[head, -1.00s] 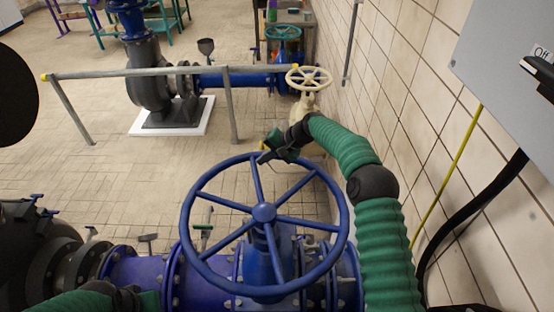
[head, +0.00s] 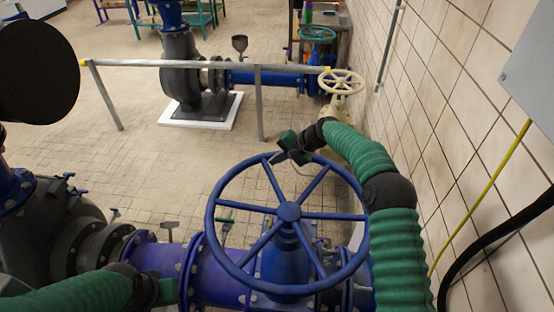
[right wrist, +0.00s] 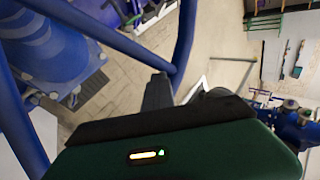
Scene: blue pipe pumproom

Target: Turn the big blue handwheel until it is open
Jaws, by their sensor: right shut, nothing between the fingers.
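The big blue handwheel (head: 289,212) fills the lower middle of the head view, on a blue valve over a blue pipe. My right gripper (head: 281,157) is at the far, top part of its rim, near the end of a spoke. It is shut with nothing held. In the right wrist view a dark finger (right wrist: 157,92) is close to the blue rim and spoke (right wrist: 150,58); whether they touch is unclear. My left gripper (head: 165,291) is low at the left of the wheel, by the pipe; its fingers are not clear.
A tiled wall (head: 440,130) runs close along the right, with a grey box (head: 540,70) and a black cable. A cream handwheel (head: 341,82) and a grey handrail (head: 200,63) stand beyond. Open tiled floor (head: 130,170) lies to the left.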

